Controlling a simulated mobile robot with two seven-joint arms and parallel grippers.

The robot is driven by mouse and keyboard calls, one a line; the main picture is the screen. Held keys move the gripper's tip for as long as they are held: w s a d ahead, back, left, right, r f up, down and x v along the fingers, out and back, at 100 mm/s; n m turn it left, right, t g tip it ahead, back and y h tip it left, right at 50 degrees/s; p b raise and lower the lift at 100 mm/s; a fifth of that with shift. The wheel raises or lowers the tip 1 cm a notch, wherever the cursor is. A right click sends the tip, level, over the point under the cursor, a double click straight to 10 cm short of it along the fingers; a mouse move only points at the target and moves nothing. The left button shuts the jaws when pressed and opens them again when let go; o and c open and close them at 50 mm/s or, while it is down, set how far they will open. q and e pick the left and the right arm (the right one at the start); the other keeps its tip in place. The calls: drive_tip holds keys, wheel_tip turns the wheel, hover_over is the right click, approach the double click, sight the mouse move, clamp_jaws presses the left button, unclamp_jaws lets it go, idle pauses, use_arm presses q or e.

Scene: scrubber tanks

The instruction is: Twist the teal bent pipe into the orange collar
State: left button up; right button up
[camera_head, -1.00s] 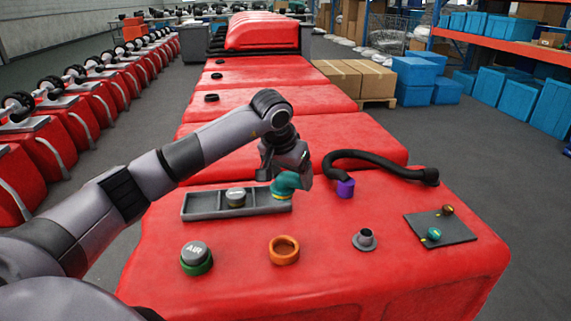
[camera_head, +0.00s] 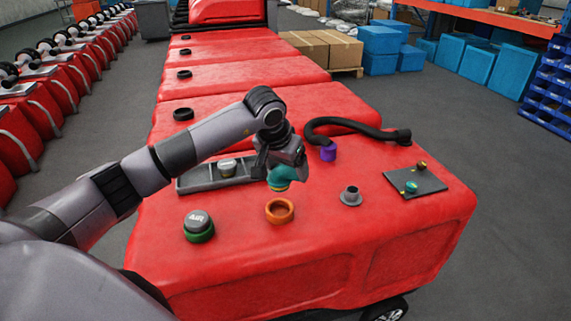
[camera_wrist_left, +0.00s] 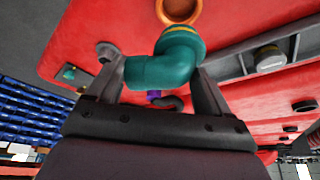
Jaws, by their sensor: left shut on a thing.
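The teal bent pipe (camera_head: 281,176) is held by my left gripper (camera_head: 282,166), just behind and above the orange collar (camera_head: 280,211). The pipe is apart from the collar, with its yellow-banded end pointing down. In the left wrist view the pipe (camera_wrist_left: 163,68) sits between the two fingers of the left gripper (camera_wrist_left: 160,80), and the orange collar (camera_wrist_left: 178,10) shows at the top edge. The collar is an open ring on the red tank top (camera_head: 330,235). My right gripper is not in view.
A grey tray (camera_head: 203,180) with a capped fitting (camera_head: 228,168) lies behind. The green-collared AIR cap (camera_head: 198,226) is left of the orange collar. A grey port (camera_head: 350,196), a black hose with a purple end (camera_head: 328,154) and a dark mat (camera_head: 414,184) are to the right.

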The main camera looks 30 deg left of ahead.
sight(284, 183)
use_arm(q)
drive_tip(key=shift+f+b, duration=1.7)
drive_tip(key=shift+f, duration=0.9)
drive_tip(key=shift+f, duration=0.15)
drive_tip(key=shift+f, duration=0.1)
drive_tip(key=shift+f+b, duration=0.15)
drive_tip(key=shift+b, duration=0.2)
drive_tip(key=shift+f+b, duration=0.3)
drive_tip(key=shift+f, duration=0.05)
drive_tip(key=shift+f+b, duration=0.65)
drive_tip(key=shift+f, duration=0.1)
